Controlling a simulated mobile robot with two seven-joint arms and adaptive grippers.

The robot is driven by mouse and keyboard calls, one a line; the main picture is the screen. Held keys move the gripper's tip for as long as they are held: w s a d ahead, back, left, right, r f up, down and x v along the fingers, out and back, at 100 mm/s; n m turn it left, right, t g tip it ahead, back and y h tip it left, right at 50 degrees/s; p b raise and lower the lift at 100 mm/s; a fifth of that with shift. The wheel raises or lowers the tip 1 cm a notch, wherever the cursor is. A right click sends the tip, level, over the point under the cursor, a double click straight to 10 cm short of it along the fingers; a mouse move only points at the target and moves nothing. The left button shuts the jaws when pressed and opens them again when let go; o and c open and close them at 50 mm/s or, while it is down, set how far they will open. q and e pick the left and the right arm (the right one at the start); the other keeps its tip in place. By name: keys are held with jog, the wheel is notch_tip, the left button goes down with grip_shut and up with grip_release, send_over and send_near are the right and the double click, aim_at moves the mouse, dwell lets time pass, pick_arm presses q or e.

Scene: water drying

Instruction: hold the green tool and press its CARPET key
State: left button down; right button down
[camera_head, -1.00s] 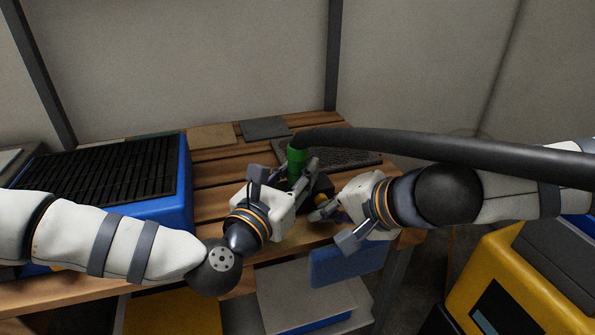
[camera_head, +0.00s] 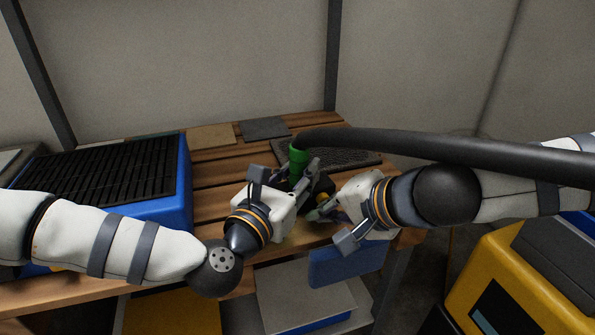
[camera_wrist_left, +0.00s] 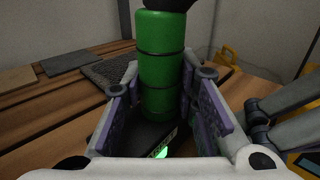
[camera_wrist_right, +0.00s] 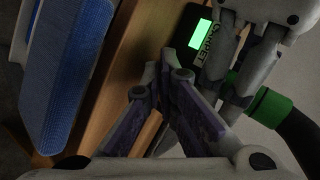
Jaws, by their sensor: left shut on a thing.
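The green tool (camera_head: 298,160) stands roughly upright above the table, with a thick black hose from its top. My left gripper (camera_head: 303,178) is shut around its green grip (camera_wrist_left: 162,75). Below the grip is a dark head with a bright green lit patch (camera_wrist_right: 201,35) and the label CARPET (camera_wrist_right: 207,50) beside it. The patch is partly visible in the left wrist view (camera_wrist_left: 161,152). My right gripper (camera_head: 324,209) is beside the dark head, its fingers together and empty (camera_wrist_right: 161,72). I cannot tell whether its tips touch the key.
The hose (camera_head: 430,143) runs right, above my right arm. A blue box with a black grille (camera_head: 183,190) stands left on the slatted table (camera_head: 215,170). A dark textured mat (camera_head: 345,157) and flat samples (camera_head: 212,135) lie behind. A yellow machine (camera_head: 480,270) stands lower right.

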pick_arm(q)
jog(key=shift+a+f, duration=0.1)
jog(key=shift+f, duration=0.1)
pick_arm(e)
jog(key=shift+s+d, duration=0.35)
jog(key=shift+s, duration=0.6)
jog(key=shift+s+d, duration=0.3)
jog(key=shift+s, duration=0.65)
jog(key=shift+s+d, duration=0.35)
jog(key=shift+s, duration=0.6)
pick_arm(q)
jog(key=c, duration=1.2)
grip_release()
jog(key=shift+w, duration=0.1)
pick_arm(e)
jog(key=shift+f, duration=0.1)
pick_arm(q)
jog(key=shift+r, duration=0.1)
